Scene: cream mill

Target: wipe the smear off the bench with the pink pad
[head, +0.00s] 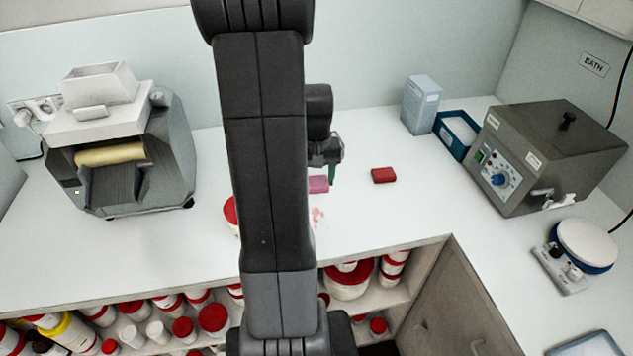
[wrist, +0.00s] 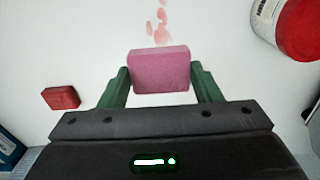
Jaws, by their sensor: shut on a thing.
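My gripper (wrist: 160,84) is shut on the pink pad (wrist: 160,68), with one green finger at each side of it. In the head view the pink pad (head: 318,184) shows just right of my arm, at or a little above the bench; I cannot tell if it touches. The smear (wrist: 160,27) is a patch of pale red blotches on the white bench (wrist: 90,35), just beyond the pad in the wrist view. In the head view the smear (head: 318,216) lies on the near side of the pad, partly hidden by my arm.
A red block (head: 383,175) lies on the bench right of the pad. A red-lidded white jar (head: 231,214) stands left, partly behind my arm. A mill machine (head: 120,140) stands at left, a water bath (head: 545,155) at right. Shelves of jars are below the front edge.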

